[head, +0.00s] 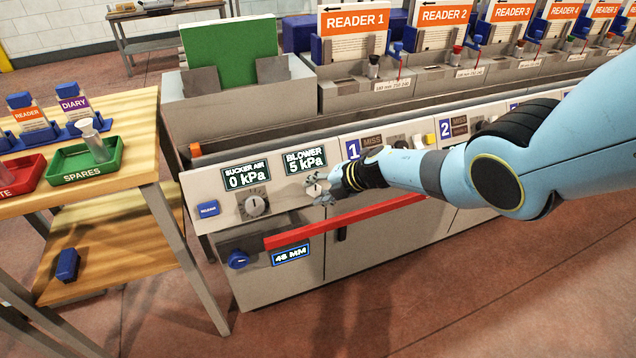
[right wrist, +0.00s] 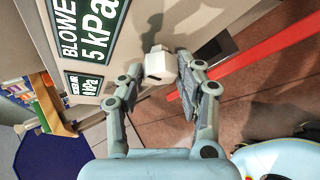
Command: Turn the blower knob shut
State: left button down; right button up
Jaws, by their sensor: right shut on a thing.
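The blower knob (right wrist: 161,66) is a pale, blocky knob on the grey front panel, under the BLOWER display (head: 306,161) that reads 5 kPa. My right gripper (head: 320,188) reaches the panel from the right and is shut on this knob. In the right wrist view the fingers (right wrist: 163,80) stand on either side of the knob. In the head view the gripper covers most of the knob. My left gripper is not in view.
The sucker air knob (head: 255,206) and its 0 kPa display (head: 246,176) sit left of the blower knob. A red bar (head: 345,222) runs just below my right gripper. A wooden table (head: 130,130) with a green SPARES tray (head: 85,162) stands at left.

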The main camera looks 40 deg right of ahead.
jog(key=shift+a+n+g+h+p, duration=0.1)
jog(key=shift+n+g+h+p, duration=0.4)
jog(key=shift+n, duration=0.6)
jog(key=o, duration=1.1)
jog(key=shift+s+d+r, duration=0.25)
jog(key=shift+s+r, duration=0.1)
jog(key=shift+r, duration=0.1)
jog(key=v, duration=1)
jog(key=shift+s+r, duration=0.2)
jog(key=shift+r, duration=0.15)
jog(key=shift+f, duration=0.1)
